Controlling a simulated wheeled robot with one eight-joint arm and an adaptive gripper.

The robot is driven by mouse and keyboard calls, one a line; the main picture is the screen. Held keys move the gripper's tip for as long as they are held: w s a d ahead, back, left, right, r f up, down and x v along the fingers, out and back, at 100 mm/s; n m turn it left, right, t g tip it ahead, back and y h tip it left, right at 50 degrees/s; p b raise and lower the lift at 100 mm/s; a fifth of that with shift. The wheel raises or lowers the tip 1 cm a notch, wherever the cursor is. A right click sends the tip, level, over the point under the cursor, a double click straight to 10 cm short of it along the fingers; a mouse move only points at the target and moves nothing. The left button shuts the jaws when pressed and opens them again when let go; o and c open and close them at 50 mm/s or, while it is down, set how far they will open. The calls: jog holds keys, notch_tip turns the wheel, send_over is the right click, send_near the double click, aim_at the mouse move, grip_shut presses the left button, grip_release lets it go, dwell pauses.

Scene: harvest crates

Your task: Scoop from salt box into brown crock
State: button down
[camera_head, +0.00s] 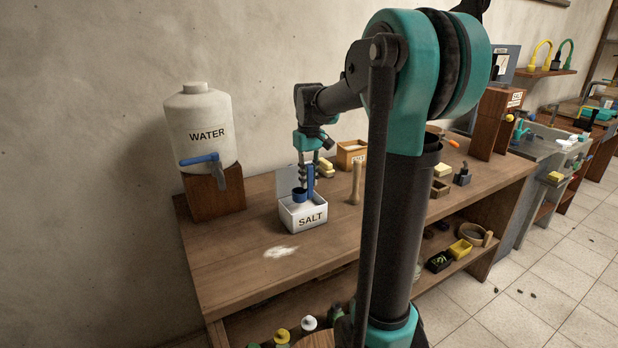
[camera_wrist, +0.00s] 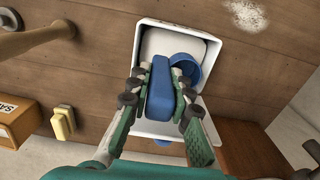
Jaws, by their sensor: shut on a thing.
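The white salt box (camera_head: 303,214), labelled SALT, stands on the wooden table with its lid raised at the back. In the wrist view its wall (camera_wrist: 140,50) surrounds white salt (camera_wrist: 160,42). My gripper (camera_head: 308,173) points down over the box and is shut on the blue handle of a scoop (camera_head: 299,194). In the wrist view the gripper (camera_wrist: 160,92) has a finger on each side of the handle, and the scoop's round cup (camera_wrist: 186,68) is inside the box, at the salt. How full the cup is cannot be told. I cannot identify a brown crock in either view.
A water container (camera_head: 200,130) with a blue tap stands on a wooden block at the left. A wooden pestle-like post (camera_head: 355,183) stands right of the box. Spilled white powder (camera_head: 281,252) lies in front on otherwise clear tabletop. A wooden box (camera_head: 350,153) stands behind.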

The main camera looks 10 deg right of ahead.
aim_at(309, 165)
jog(key=shift+f, duration=2.15)
jog(key=shift+r, duration=4.3)
